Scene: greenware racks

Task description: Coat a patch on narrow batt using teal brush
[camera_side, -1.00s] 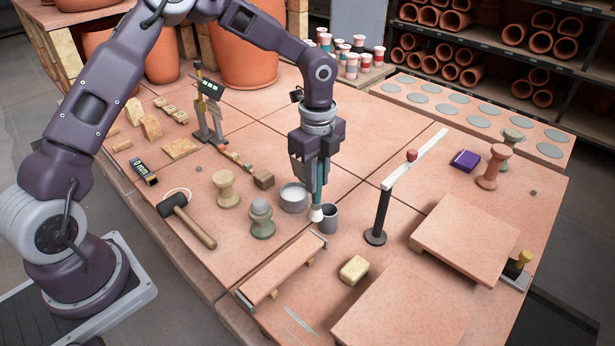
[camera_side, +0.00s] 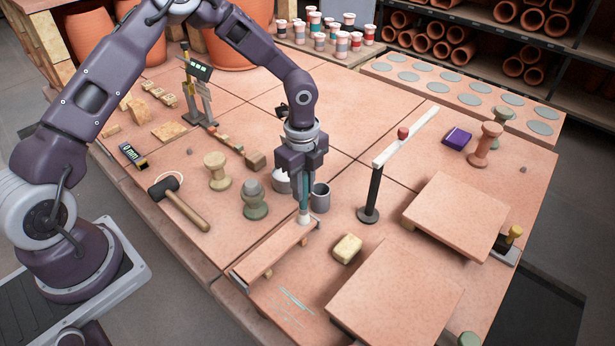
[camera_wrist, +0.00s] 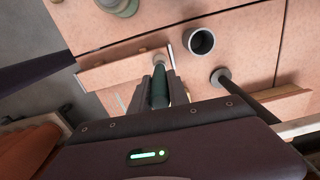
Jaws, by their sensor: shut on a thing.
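My gripper (camera_side: 304,185) is shut on the teal brush, pointing down. The brush's teal handle (camera_wrist: 159,92) shows between the fingers in the wrist view, and its pale bristle end (camera_side: 304,217) is at the far right end of the narrow batt (camera_side: 268,252). I cannot tell whether the bristles touch it. The narrow batt is a long pinkish board raised on small supports; it also shows in the wrist view (camera_wrist: 115,70). No coated patch can be made out on it.
A dark grey cup (camera_side: 320,198) stands just right of the brush, with a grey pot (camera_side: 281,181) partly hidden behind my gripper. A yellow sponge (camera_side: 347,249), wide batts (camera_side: 395,295) and a black post (camera_side: 371,190) stand to the right. A mallet (camera_side: 180,205) lies left.

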